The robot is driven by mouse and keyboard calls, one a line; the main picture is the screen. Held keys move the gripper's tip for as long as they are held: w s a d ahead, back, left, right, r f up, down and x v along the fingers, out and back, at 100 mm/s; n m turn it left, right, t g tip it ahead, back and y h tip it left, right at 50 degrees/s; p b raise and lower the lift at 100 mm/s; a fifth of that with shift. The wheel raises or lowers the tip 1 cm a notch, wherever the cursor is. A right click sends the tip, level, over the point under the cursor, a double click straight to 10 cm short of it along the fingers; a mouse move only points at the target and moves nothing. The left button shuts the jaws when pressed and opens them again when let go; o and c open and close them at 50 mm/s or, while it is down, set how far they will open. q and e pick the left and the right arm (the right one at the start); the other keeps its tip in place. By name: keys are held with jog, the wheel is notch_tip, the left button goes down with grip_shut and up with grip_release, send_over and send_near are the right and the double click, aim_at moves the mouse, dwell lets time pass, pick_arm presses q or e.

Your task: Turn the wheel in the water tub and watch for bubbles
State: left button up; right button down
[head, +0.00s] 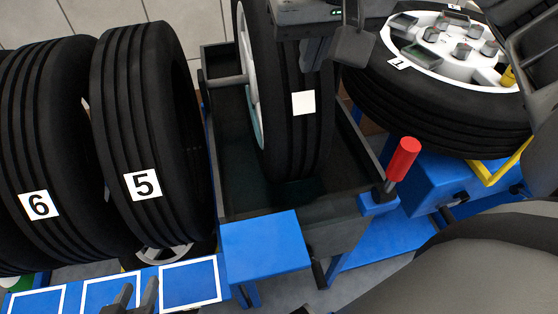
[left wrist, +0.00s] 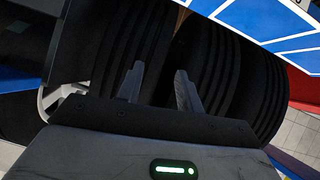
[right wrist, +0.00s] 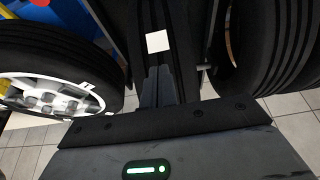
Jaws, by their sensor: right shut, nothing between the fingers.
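The wheel (head: 290,125) stands upright in the dark grey water tub (head: 345,215), with a white square label (head: 303,103) on its tread. Its label (right wrist: 158,41) also shows in the right wrist view. My right gripper (head: 315,52) is shut and empty, over the upper tread of this wheel. I cannot tell whether the fingers touch the rubber. The water in the tub is dark and no bubbles can be made out. My left gripper (head: 133,296) is open and empty, low at the left near the blue rack; its fingers (left wrist: 160,85) show apart in the left wrist view.
Tires 5 (head: 150,130) and 6 (head: 45,150) stand close together left of the tub. A red-handled lever (head: 403,158) rises at the tub's right corner. A blue plate (head: 265,243) is in front.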

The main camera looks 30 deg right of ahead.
pick_arm(q)
jog(key=shift+a, duration=0.15)
jog(key=r+p, duration=0.1)
jog(key=p, duration=0.3)
jog(key=a+r+g+y+p, duration=0.1)
jog(key=p, duration=0.3)
jog(key=shift+s+a+r+m+p, duration=0.2)
jog(key=shift+s+a+m+p, duration=0.1)
jog(key=shift+s+m+p, duration=0.1)
